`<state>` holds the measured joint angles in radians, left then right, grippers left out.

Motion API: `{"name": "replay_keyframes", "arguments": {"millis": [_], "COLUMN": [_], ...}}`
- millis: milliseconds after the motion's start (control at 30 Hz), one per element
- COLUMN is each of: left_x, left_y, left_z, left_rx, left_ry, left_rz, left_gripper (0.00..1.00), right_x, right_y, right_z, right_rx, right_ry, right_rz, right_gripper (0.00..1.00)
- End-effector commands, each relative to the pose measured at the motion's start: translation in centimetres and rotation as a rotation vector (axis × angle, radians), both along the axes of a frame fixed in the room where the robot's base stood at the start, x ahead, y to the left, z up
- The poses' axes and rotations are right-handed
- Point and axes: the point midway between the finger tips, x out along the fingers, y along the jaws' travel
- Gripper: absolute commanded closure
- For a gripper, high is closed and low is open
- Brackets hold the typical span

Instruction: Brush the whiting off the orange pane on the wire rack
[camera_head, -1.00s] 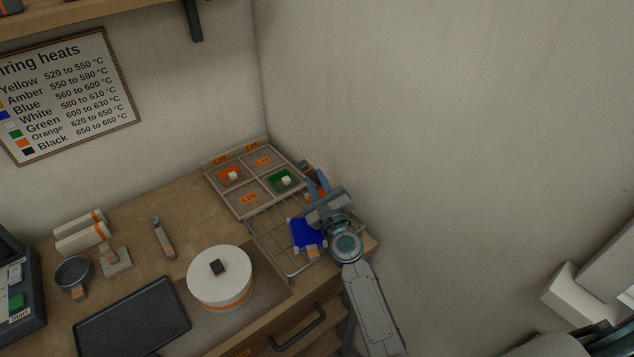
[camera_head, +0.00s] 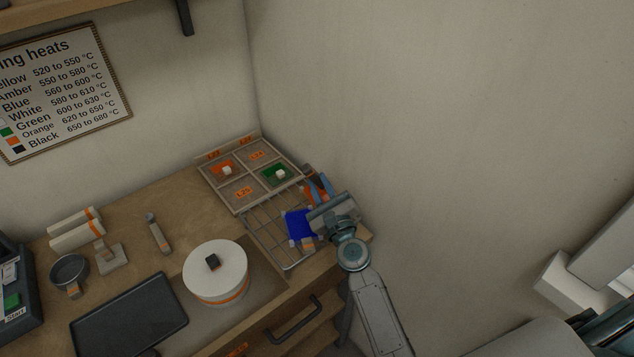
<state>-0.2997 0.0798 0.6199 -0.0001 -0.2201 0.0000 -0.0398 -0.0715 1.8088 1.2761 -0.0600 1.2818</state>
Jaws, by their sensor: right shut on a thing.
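The wire rack (camera_head: 262,235) stands at the right end of the bench, near the wall. The orange pane (camera_head: 309,194) lies at its far right part, mostly hidden by my right gripper. Whether whiting lies on it is too small to tell. A blue pane (camera_head: 297,223) lies on the rack, with pale spots at its corners. My right gripper (camera_head: 320,187) is over the rack's right side, beside the orange pane. It is shut on what looks like the brush, of which only a small brown part (camera_head: 307,170) shows beyond the fingers. My left gripper is out of view.
A sorting tray (camera_head: 236,208) with an orange and a green pane stands behind the rack. A white round lidded pot (camera_head: 215,279), a dark tray (camera_head: 130,318), a scoop-like cup (camera_head: 69,270) and a small tool (camera_head: 158,234) stand left. The wall is close on the right.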

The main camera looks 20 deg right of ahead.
Motion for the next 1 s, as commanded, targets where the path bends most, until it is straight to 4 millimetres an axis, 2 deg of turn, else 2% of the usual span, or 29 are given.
{"name": "replay_keyframes", "arguments": {"millis": [200, 333, 800, 1000], "left_x": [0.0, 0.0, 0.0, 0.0], "left_y": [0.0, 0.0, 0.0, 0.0], "left_z": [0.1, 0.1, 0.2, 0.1], "left_rx": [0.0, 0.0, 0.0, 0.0], "left_ry": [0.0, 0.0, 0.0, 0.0], "left_rz": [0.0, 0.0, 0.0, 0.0], "left_gripper": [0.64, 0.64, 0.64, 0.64], "right_x": [-1.7, -2.0, 1.0, 1.5], "right_y": [-0.4, -0.4, 0.2, 0.3], "right_z": [-0.1, -0.1, 0.1, 0.1], "right_rx": [0.0, 0.0, 0.001, 0.001], "right_ry": [0.004, 0.003, 0.001, 0.001], "right_rz": [0.0, 0.001, 0.0, 0.0], "right_gripper": [1.0, 1.0, 1.0, 1.0]}}
